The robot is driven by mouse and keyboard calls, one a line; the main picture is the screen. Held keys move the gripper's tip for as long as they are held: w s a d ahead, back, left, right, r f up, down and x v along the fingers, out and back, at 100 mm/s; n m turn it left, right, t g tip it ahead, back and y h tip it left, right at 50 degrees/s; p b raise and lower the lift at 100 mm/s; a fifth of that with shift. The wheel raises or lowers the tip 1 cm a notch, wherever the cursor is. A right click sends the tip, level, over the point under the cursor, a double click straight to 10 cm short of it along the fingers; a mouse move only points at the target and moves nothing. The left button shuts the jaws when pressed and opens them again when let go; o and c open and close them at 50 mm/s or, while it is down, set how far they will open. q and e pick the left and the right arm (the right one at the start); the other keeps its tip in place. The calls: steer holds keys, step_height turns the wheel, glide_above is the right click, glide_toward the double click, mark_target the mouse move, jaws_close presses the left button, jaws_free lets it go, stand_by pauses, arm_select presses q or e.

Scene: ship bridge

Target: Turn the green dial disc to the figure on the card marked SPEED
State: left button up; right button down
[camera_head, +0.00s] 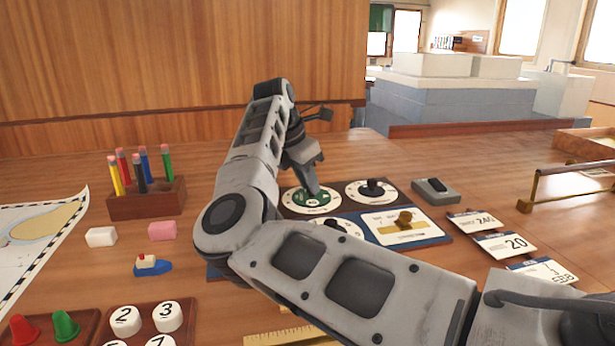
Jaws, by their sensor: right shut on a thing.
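The green dial disc (325,201) sits in a white ring with markings on the dark panel at the middle of the head view. My right gripper (311,190) points down over it. It is shut, on the disc's knob as far as I can see, and the fingers hide the knob. The figure the dial points to is too small to read. Three cards lie at the right: one reads 240 (478,221), one reads 20 (515,243), and the nearest (543,272) is partly cut off by my arm. Their small headings, SPEED included, cannot be read. My left gripper is not in view.
A black-knobbed dial (374,188) stands right of the green one. A brass-handled plate (404,228) is in front. A grey box (436,192) and brass rail (560,175) are at right. A pencil holder (146,205) and toy boat (152,266) are at left.

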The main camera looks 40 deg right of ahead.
steer(key=shift+r, duration=0.1)
stand_by(0.3)
steer(key=c, duration=1.3)
jaws_free()
steer(key=shift+o, duration=0.2)
steer(key=v, duration=1.6)
steer(key=shift+p, duration=0.35)
steer(key=shift+d, duration=0.15)
